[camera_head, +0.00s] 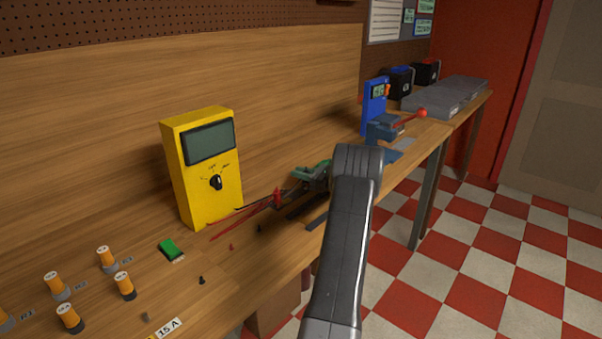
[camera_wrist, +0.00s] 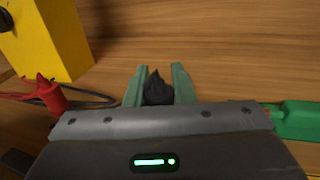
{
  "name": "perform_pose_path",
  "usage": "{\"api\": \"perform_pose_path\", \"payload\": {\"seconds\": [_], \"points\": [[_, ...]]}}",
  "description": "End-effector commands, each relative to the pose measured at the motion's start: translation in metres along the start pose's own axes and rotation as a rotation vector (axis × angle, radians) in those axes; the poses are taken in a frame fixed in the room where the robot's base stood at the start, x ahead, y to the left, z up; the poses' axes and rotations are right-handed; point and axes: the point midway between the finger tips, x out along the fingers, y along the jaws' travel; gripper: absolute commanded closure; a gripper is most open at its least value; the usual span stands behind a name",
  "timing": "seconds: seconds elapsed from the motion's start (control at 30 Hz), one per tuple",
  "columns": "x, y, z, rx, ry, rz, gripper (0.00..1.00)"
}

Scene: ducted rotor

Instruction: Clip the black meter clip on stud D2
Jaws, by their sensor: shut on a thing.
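My gripper (camera_wrist: 159,76) shows in the wrist view with its greenish fingers on either side of the black meter clip (camera_wrist: 157,90), which it holds. In the head view the held clip is hidden or too small to tell. The red meter clip (camera_head: 277,198) lies to the left of my gripper on the bench; it also shows in the wrist view (camera_wrist: 50,98). The yellow meter (camera_head: 203,168) stands upright against the back board. Orange-topped posts (camera_head: 104,257) stand at the lower left. No D2 label is readable, so I cannot tell which stud is D2.
A green object (camera_wrist: 298,119) lies right of my gripper. A blue device (camera_head: 374,105) and vise (camera_head: 384,132) stand farther right. The bench front edge drops to the floor.

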Motion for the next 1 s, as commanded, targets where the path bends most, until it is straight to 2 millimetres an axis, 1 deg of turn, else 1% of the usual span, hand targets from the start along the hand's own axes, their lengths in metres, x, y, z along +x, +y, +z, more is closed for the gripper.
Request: {"api": "perform_pose_path", "payload": {"seconds": [0.3, 0.33, 0.43, 0.77, 0.87, 0.97, 1.0], "points": [[0.000, 0.000, -0.009, 0.001, 0.000, 0.000, 1.00], [0.000, 0.000, -0.008, 0.001, 0.000, 0.000, 0.72], [0.000, 0.000, -0.009, 0.002, 0.001, 0.000, 0.52], [-0.003, 0.001, -0.011, 0.005, 0.003, 0.000, 0.52], [-0.013, 0.000, -0.012, 0.006, 0.004, -0.002, 0.52], [-0.030, 0.000, -0.013, 0.005, 0.003, -0.004, 0.52], [-0.040, -0.001, -0.013, 0.005, 0.003, -0.005, 0.52]]}}
